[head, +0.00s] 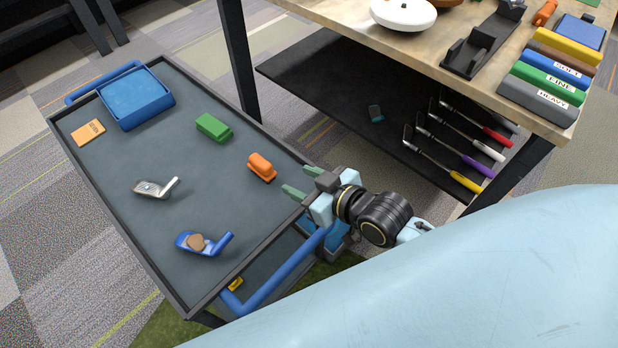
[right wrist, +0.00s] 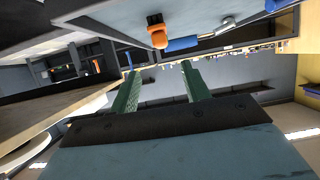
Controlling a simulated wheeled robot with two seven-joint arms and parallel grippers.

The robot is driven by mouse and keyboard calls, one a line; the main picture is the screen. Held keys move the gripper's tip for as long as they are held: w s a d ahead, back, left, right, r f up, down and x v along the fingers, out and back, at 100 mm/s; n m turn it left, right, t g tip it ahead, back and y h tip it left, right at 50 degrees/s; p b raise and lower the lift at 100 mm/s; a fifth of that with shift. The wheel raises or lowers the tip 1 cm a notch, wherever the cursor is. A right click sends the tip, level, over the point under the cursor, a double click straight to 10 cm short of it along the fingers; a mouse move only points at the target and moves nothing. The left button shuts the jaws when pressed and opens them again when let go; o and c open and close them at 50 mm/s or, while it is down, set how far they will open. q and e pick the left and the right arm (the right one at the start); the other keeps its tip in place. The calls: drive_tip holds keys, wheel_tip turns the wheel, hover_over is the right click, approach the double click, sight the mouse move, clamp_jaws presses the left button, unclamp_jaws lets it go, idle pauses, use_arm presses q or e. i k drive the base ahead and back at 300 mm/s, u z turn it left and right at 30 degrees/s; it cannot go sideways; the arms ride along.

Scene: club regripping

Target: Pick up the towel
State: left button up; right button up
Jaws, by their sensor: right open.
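I cannot pick out a towel for certain in either view. My right gripper (head: 300,182) is at the right edge of the grey cart top (head: 150,150), just right of an orange block (head: 262,166). It is open, with its green fingers apart and nothing seen between them. The open fingers also show in the right wrist view (right wrist: 160,68), with an orange thing (right wrist: 157,30) and a blue thing (right wrist: 182,43) beyond them. Some blue material (head: 338,240) shows low behind the cart handle, partly hidden by my arm. My left gripper is not in view.
A wooden workbench (head: 445,45) stands right, above a dark shelf with several clubs.

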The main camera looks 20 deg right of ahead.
sight(207, 124)
drive_tip(key=k, duration=1)
